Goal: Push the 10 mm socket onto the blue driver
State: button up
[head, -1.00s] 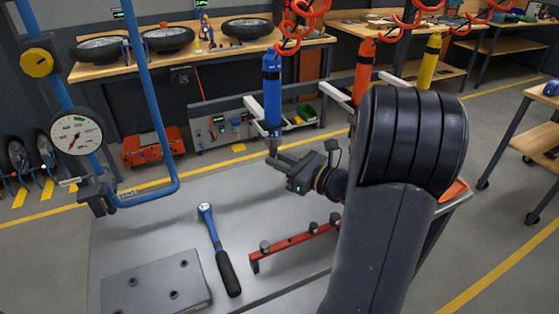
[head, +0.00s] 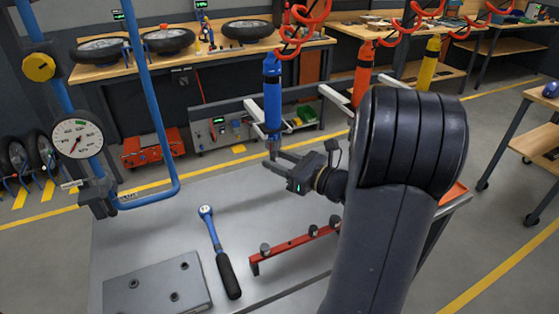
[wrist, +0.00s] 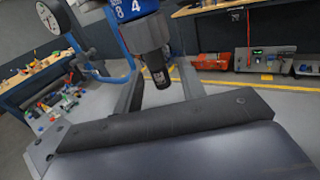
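The blue driver (head: 272,90) hangs nose down from a red coiled hose, and its blue body with white numbers fills the top of the wrist view (wrist: 132,10). A dark cylindrical piece, which looks like the 10 mm socket (wrist: 158,74), sits at the bottom of the driver's grey nose, in line with it; its size mark cannot be read. My gripper (head: 272,159) is open just below the driver's nose. In the wrist view, one finger stands on each side of the dark piece, with gaps showing.
A red rail (head: 296,246) with several sockets lies on the grey table (head: 130,240), next to a blue-and-black wrench (head: 220,252) and a grey plate (head: 155,288). An orange driver (head: 363,75) and a yellow driver (head: 430,62) hang to the right. A dial gauge (head: 78,138) stands left.

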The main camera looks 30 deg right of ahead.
jog(key=shift+o, duration=0.3)
jog(key=o, duration=0.5)
jog(key=b+v, duration=0.1)
jog(key=v, duration=0.9)
jog(key=shift+s+d, duration=0.2)
jog(key=shift+s, duration=0.15)
jog(key=shift+w, duration=0.1)
jog(key=x, duration=1)
jog(key=shift+w+a+f+p, duration=0.15)
jog(key=shift+w+a+p, duration=0.1)
jog(key=shift+p, duration=0.1)
